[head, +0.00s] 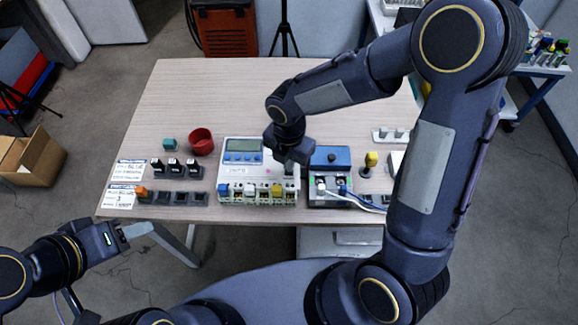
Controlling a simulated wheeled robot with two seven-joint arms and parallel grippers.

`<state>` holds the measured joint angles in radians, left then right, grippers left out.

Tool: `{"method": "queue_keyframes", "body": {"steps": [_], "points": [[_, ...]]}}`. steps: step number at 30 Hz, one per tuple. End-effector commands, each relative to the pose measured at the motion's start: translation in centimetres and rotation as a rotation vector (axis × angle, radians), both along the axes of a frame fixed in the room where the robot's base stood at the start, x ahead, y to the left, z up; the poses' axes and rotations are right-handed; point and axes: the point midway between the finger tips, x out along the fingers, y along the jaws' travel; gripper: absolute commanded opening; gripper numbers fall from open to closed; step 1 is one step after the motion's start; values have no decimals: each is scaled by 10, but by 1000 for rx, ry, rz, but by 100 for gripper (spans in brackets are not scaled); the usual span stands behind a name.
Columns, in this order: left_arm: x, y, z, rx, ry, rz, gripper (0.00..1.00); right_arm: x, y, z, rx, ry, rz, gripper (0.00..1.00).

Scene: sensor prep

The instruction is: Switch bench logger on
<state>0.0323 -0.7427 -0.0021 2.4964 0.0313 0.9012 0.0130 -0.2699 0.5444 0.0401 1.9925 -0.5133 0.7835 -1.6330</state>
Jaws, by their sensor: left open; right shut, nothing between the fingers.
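A white boxy device with a grey-blue display (230,172), which looks like the bench logger, stands near the front middle of the table. Coloured blocks sit in a row along its front edge. My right gripper (289,168) is shut and empty, pointing down over the device's right side. It hides that part, and I cannot tell whether it touches. I cannot make out the switch or its state. My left gripper (138,231) is open and empty, in front of the table's front left edge.
The table's back (210,90) is clear.

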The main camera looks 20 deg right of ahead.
Motion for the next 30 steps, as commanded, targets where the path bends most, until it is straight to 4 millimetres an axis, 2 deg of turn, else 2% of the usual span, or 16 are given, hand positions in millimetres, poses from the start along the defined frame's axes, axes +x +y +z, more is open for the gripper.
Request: {"method": "queue_keyframes", "body": {"steps": [30], "points": [[0,0,-5,0,0,0,48,0,0,-7,0,0,0,0]]}}
